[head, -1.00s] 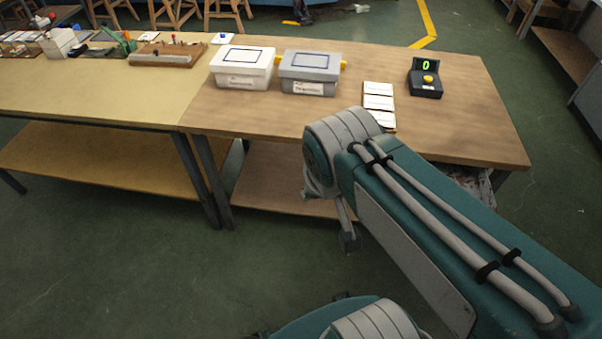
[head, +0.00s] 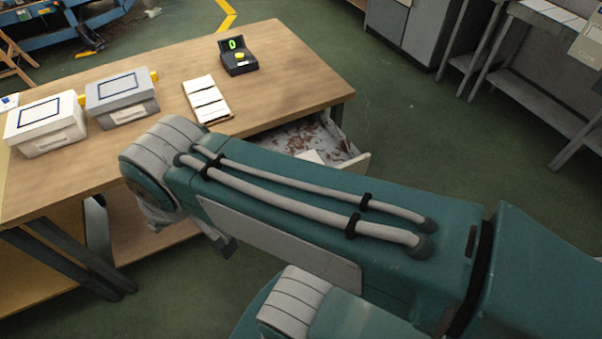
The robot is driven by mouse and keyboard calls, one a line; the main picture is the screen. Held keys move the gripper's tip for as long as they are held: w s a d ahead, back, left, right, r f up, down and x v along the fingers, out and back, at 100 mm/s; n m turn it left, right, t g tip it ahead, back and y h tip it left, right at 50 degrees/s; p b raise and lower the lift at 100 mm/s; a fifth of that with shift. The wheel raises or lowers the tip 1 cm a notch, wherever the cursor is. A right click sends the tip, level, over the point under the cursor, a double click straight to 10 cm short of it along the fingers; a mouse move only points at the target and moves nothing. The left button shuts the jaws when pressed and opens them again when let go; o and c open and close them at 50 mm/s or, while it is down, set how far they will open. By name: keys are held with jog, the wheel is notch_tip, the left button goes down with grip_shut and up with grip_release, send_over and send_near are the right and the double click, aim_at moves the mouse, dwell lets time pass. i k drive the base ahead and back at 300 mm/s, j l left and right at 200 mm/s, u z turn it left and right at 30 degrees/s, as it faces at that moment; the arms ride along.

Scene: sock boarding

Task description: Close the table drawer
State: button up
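The table drawer (head: 335,134) is open under the right end of the wooden table (head: 290,62). Its pale interior has reddish-brown marks, and a white item lies in it. The drawer's pale front (head: 355,166) shows at its right end; my arm hides the lower part of the drawer. Only a small dark part of my gripper (head: 226,246) shows below the arm's elbow, left of and apart from the visible drawer. Its fingers cannot be made out, so I cannot tell if it is open or shut.
On the table stand a white box (head: 45,125), a grey box (head: 121,97), a card holder (head: 207,99) and a black device (head: 238,56) with a yellow button. The green floor right of the table is clear up to the grey benches.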

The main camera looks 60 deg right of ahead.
aim_at(316, 130)
jog(key=k+j+z, duration=0.15)
jog(key=z, duration=1.95)
jog(key=i+j+z, duration=0.2)
jog(key=i+j, duration=0.2)
